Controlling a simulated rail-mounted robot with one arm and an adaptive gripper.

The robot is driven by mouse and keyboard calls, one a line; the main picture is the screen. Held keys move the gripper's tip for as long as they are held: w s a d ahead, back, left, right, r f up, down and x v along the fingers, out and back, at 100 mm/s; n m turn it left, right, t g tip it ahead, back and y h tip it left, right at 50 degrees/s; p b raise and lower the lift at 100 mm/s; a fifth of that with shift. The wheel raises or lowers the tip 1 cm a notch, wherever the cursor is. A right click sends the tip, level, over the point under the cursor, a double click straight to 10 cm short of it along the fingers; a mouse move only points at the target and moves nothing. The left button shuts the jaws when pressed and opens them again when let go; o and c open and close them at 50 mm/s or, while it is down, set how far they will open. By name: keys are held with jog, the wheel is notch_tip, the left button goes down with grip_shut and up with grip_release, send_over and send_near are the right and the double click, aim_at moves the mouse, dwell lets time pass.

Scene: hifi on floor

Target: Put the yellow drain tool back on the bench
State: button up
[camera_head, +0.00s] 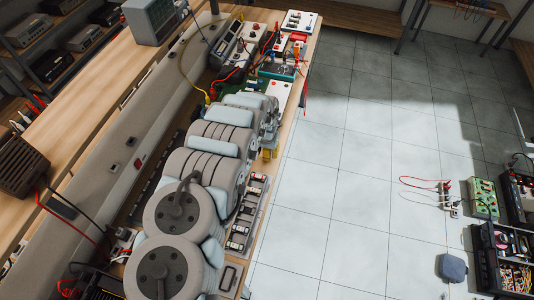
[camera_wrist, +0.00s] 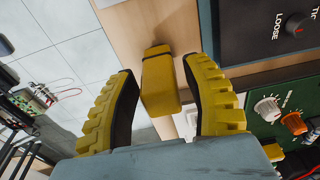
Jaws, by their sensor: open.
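The yellow drain tool (camera_wrist: 160,85) shows in the wrist view as a yellow block with a dark band near its top, against the wooden bench (camera_wrist: 150,25) by its edge. Whether it rests on the bench I cannot tell. My gripper (camera_wrist: 165,75) is open, with ridged yellow fingers on either side of the tool. Narrow gaps seem to show between the tool and the dark finger pads. In the head view, my gripper (camera_head: 268,147) is a small yellow patch at the bench's right edge, partly hidden by my arm. I cannot pick out the tool there.
Instruments and cables crowd the bench. On the floor at right are a green box (camera_head: 483,198) and an open parts case (camera_head: 505,258). The middle floor is clear.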

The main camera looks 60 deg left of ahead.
notch_tip(320, 180, up, 8)
jog(key=shift+s+d+r, duration=0.25)
jog(key=shift+s+d, duration=0.1)
jog(key=shift+d, duration=0.05)
dwell(0.4)
dwell(0.6)
